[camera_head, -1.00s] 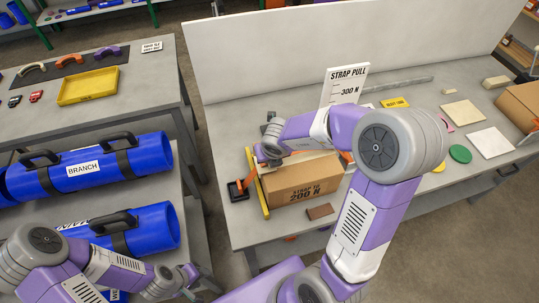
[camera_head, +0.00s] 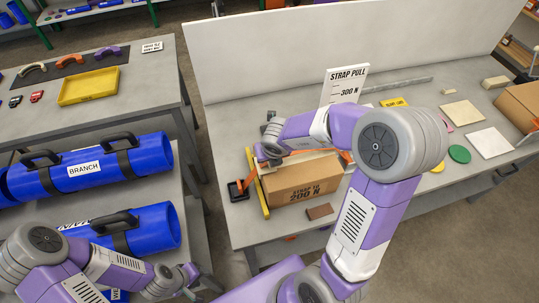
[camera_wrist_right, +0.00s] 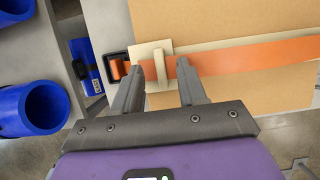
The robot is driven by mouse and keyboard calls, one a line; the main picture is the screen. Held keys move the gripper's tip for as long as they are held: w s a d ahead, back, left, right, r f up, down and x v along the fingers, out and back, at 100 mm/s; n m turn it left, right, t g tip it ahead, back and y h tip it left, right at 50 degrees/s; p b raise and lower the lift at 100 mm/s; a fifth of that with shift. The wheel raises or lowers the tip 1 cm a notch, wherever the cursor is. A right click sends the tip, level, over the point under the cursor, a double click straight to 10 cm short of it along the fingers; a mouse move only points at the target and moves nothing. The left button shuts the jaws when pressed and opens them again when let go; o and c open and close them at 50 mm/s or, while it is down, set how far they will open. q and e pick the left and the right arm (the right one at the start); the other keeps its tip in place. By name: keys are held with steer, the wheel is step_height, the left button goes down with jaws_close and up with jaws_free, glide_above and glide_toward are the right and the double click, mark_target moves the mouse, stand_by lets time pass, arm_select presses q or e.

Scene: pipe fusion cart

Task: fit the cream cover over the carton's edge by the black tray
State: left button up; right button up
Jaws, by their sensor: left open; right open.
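The carton (camera_head: 300,180) stands on the grey bench, with an orange strap (camera_wrist_right: 245,57) across its top. The black tray (camera_head: 238,191) lies left of the carton; it also shows in the right wrist view (camera_wrist_right: 109,66) at the strap's end. The cream cover (camera_wrist_right: 159,68) sits across the strap at the carton's edge beside the tray; whether it is fully seated I cannot tell. My right gripper (camera_wrist_right: 159,75) is open, its fingers on either side of the cover. In the head view this gripper (camera_head: 268,150) hides the cover. My left gripper (camera_head: 188,277) is open, low and away from the carton.
A yellow bar (camera_head: 258,190) stands along the carton's left side. A brown block (camera_head: 320,211) lies in front. A strap pull sign (camera_head: 343,86) stands behind. Blue pipes (camera_head: 90,168) lie on the left cart. Flat pads and a green disc (camera_head: 459,154) lie to the right.

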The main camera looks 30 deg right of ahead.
steer(key=shift+r+p, duration=2.25)
steer(key=shift+p, duration=0.15)
steer(key=p+v, duration=0.3)
steer(key=v, duration=0.4)
steer(key=shift+s+r, duration=0.2)
steer(key=shift+r, duration=0.05)
